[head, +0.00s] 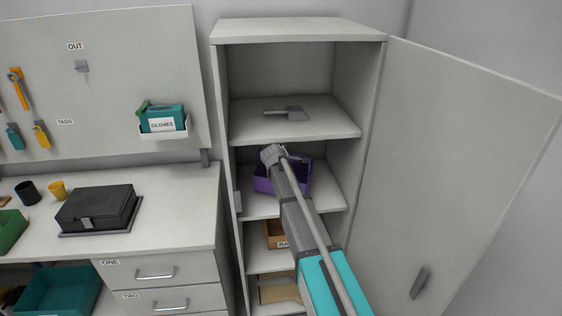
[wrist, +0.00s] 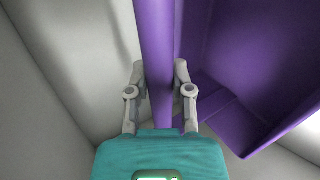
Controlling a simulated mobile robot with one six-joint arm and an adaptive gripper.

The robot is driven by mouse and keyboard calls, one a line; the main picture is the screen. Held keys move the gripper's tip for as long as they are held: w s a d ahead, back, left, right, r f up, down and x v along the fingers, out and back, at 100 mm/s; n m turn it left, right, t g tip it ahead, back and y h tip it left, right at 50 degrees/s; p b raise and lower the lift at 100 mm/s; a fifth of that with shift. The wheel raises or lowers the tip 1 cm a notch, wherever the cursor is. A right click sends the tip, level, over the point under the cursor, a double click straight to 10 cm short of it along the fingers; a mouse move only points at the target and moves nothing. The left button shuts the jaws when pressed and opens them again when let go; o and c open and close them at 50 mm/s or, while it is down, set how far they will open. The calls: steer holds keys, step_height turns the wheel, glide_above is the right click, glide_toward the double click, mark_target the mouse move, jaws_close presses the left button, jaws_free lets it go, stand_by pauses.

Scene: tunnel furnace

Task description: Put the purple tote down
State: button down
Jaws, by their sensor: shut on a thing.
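The purple tote (head: 263,183) is inside the open cabinet, at the second shelf (head: 258,205) from the top. My arm hides part of it in the head view. In the wrist view, my gripper (wrist: 160,75) is shut on the rim of the purple tote (wrist: 225,75), with one finger on each side of the wall. The inside of the tote shows on the right. I cannot tell whether its bottom touches the shelf.
The cabinet door (head: 450,150) stands open to the right. A grey scoop-like tool (head: 290,113) lies on the shelf above. A brown box (head: 272,235) sits on the shelf below. The workbench (head: 180,195) is on the left, with a black case (head: 98,207).

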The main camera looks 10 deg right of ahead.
steer(key=shift+w, duration=0.1)
steer(key=shift+w+f+b, duration=0.3)
steer(key=shift+f+b, duration=0.6)
steer(key=shift+w+f+b, duration=0.3)
steer(key=shift+f+b, duration=0.6)
steer(key=c, duration=0.5)
jaws_free()
steer(key=shift+r, duration=0.1)
